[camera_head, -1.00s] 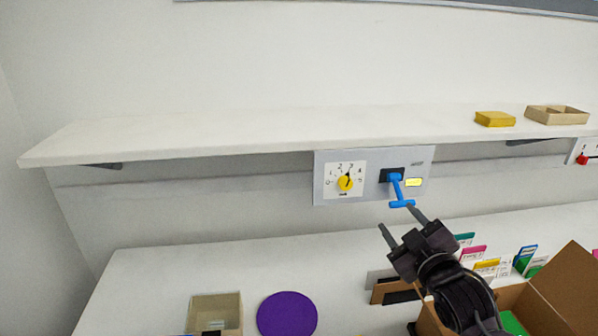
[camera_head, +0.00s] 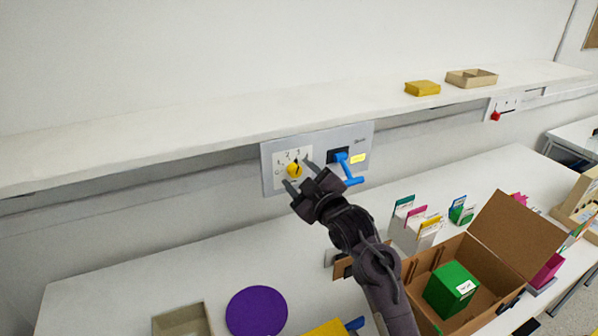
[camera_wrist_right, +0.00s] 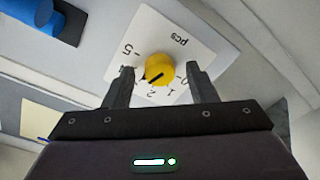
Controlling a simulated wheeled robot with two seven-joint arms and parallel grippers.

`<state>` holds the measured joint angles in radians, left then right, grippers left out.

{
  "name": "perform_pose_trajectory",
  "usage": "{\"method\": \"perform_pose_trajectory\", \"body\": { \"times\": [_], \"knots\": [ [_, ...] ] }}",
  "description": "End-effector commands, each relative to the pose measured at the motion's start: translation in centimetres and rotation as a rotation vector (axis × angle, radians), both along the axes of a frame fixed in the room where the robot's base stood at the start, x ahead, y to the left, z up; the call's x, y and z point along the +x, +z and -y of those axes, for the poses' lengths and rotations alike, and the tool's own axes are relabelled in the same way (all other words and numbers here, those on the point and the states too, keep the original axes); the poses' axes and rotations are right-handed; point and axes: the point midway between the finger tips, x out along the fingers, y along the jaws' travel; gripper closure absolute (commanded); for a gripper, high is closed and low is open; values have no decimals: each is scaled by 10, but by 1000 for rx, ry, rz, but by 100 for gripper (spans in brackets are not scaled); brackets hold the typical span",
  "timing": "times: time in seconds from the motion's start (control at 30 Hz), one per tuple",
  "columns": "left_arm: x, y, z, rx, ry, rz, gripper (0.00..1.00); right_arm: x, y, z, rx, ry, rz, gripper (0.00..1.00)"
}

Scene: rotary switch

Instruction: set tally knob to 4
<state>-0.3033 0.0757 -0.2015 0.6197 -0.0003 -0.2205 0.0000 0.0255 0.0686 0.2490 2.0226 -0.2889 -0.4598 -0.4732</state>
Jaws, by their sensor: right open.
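The yellow tally knob (camera_head: 294,170) sits on a white numbered dial (camera_head: 279,160) on the grey wall panel (camera_head: 267,181). It also shows in the right wrist view (camera_wrist_right: 159,66), where the dial appears upside down. The knob's dark pointer line slants toward the 2–3 side of the scale; the exact number is hard to read. My right gripper (camera_head: 296,169) is open, with its fingers on either side of the knob; in the right wrist view (camera_wrist_right: 160,69) gaps show between the fingers and the knob. The finger on the left there covers part of the scale. My left gripper is out of view.
A blue lever (camera_head: 349,171) and a yellow label (camera_head: 358,158) are on the same panel, to the right. A white shelf (camera_head: 180,133) runs just above. Below are a purple disc (camera_head: 256,311), an open cardboard box (camera_head: 487,283) and several card stacks.

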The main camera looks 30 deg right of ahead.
Motion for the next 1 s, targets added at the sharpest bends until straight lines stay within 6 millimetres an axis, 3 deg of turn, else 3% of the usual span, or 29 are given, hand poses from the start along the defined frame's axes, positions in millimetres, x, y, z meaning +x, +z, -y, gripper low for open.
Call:
{"method": "perform_pose_trajectory", "body": {
  "times": [0.3, 0.67, 1.0],
  "knots": [
    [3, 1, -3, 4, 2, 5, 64, 4, 0, 0, -1, 0, 0, 48],
    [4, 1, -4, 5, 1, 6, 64, 4, -1, 0, 0, 0, -1, 93],
    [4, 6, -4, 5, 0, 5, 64, 4, 0, -1, 64, 1, 1, 93]
  ]
}}
